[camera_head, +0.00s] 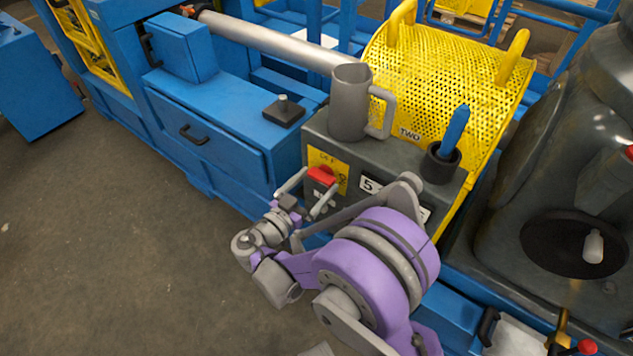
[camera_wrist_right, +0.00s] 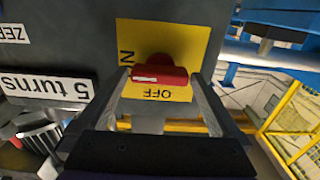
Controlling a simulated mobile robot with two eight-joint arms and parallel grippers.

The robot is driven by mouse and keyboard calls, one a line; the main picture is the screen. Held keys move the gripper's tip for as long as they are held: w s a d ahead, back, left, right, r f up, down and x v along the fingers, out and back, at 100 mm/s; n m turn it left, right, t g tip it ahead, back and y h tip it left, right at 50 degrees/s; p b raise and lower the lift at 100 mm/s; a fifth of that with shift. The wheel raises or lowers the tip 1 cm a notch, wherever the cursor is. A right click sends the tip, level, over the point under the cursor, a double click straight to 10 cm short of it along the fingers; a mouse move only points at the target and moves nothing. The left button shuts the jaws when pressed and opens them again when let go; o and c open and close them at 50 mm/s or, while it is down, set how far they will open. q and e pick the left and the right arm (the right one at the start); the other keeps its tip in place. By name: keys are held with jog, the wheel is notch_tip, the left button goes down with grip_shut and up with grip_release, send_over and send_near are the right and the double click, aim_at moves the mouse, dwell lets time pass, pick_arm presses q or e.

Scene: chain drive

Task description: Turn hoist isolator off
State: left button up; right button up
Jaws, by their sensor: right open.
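The hoist isolator's red handle (camera_head: 322,175) sits on a yellow plate (camera_head: 341,168) on the grey box's front face. In the right wrist view the handle (camera_wrist_right: 160,76) lies crosswise, with a white mark on its left half, on the side of the ON lettering. The OFF lettering (camera_wrist_right: 165,94) shows below it, upside down. My right gripper (camera_head: 308,188) is open at the plate. In the right wrist view the fingers of the gripper (camera_wrist_right: 161,82) stand one at each end of the handle; whether they touch it is unclear. My left gripper is not in view.
A grey mug (camera_head: 349,102) and a black cup (camera_head: 440,164) holding a blue-handled tool stand on the grey box (camera_head: 318,128). A yellow perforated guard (camera_head: 455,80) is behind. A "5 turns" label (camera_wrist_right: 45,86) is beside the isolator. Open floor (camera_head: 110,230) lies left.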

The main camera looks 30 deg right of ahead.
jog(key=shift+w+d, duration=0.15)
jog(key=shift+d, duration=0.25)
jog(key=shift+c, duration=0.3)
jog(key=c, duration=1)
